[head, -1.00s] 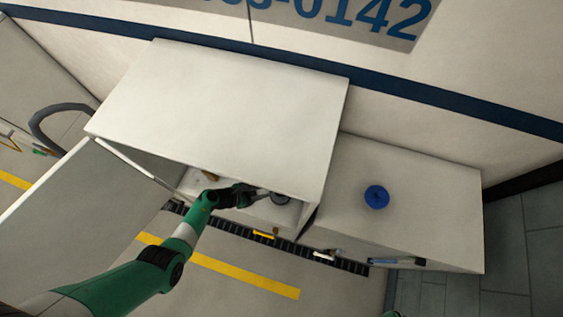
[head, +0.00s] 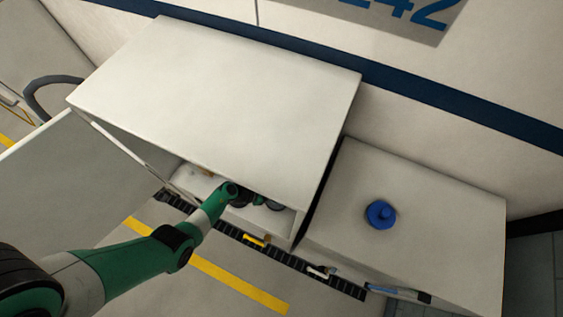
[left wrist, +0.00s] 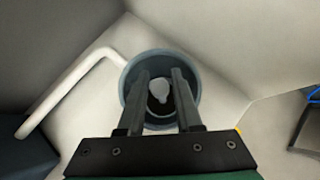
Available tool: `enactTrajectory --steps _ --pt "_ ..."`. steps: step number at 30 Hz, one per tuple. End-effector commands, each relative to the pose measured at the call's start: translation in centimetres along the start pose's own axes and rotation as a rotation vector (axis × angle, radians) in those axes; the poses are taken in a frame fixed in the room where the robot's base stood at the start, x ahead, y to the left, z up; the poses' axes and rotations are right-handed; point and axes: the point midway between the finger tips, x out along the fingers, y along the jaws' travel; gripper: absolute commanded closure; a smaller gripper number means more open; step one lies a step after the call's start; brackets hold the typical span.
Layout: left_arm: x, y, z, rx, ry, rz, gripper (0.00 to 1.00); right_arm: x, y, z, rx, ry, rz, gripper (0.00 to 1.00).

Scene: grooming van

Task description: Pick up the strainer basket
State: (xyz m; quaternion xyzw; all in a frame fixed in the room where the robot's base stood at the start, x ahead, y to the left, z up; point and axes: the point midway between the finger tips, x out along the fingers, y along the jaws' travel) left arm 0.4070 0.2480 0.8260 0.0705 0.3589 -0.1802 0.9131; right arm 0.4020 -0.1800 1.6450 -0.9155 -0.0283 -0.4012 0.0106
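A round grey-blue cup (left wrist: 192,66), open at the top, stands in the open cabinet, and its grey edge also shows in the head view (head: 275,206). Inside it is a pale rounded piece (left wrist: 159,89), seemingly the strainer basket or its handle; I cannot tell which. My left gripper (left wrist: 161,76) is open, with its two fingers apart over the cup and the pale piece showing between them. Nothing is held. In the head view my left gripper (head: 256,199) reaches into the cabinet and is partly hidden. My right gripper is not in view.
The cabinet's white top (head: 215,95) overhangs my left arm, and its open door (head: 85,185) stands to the left. A pale pipe (left wrist: 72,84) runs beside the cup. A blue knobbed round piece (head: 380,214) sits on the lower cabinet (head: 440,220) at right.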

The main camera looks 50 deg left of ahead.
Motion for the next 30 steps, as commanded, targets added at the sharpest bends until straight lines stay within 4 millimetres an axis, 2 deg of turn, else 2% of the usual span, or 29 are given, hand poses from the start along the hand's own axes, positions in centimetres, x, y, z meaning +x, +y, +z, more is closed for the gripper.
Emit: enactTrajectory --steps 2,8,30 --pt "-0.09 -0.01 0.08 0.0 0.0 0.0 0.66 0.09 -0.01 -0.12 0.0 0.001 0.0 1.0" --pt "-0.1 -0.02 0.07 0.0 0.0 0.0 1.0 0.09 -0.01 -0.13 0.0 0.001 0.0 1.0" --pt "-0.1 -0.01 0.07 0.001 0.0 0.0 1.0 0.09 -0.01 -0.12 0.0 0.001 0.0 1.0"
